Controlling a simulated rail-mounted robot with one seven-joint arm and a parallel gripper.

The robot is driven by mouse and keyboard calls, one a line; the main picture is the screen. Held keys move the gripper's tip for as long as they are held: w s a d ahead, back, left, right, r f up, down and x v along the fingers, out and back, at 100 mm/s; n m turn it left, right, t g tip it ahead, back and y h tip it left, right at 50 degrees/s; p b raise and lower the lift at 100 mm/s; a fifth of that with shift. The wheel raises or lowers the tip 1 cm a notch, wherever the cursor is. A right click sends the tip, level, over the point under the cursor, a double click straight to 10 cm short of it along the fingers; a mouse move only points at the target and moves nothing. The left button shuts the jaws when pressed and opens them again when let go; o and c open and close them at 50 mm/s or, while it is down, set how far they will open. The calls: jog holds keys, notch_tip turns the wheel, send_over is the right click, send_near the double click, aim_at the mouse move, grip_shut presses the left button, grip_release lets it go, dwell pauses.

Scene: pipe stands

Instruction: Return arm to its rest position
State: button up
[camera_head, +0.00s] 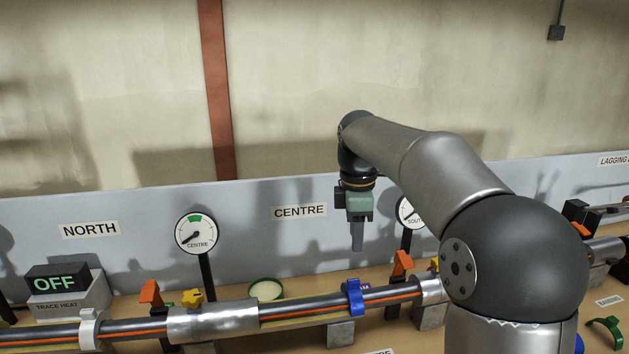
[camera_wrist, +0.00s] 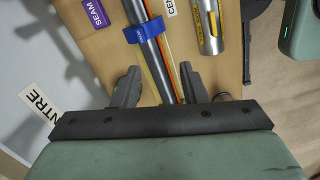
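My gripper (camera_head: 357,248) hangs from my bent arm in the head view, pointing down above the pipe, in front of the grey back panel. In the wrist view, its two dark fingers stand apart (camera_wrist: 160,80) with nothing held between them. The grey pipe (camera_wrist: 147,52) with its orange line runs below the gap, clear of the fingers as far as I can tell. In the head view my forearm reaches left from the large dark joint at right and hides part of the bench.
The pipe carries a blue clamp (camera_head: 354,297), a silver sleeve (camera_head: 213,322) and a white clamp (camera_head: 88,328). A CENTRE gauge (camera_head: 196,233) and a partly hidden SOUTH gauge (camera_head: 406,212) stand behind. An OFF box (camera_head: 57,283) is at left.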

jog(key=s+f+m, duration=0.5)
jog(key=s, duration=0.4)
jog(key=s+f+m, duration=0.5)
jog(key=s+m, duration=0.1)
jog(key=s, duration=0.4)
jog(key=s+f+m, duration=0.5)
jog(key=s+f, duration=0.1)
jog(key=s, duration=0.3)
jog(key=shift+s+d, duration=0.25)
jog(key=shift+s, duration=0.15)
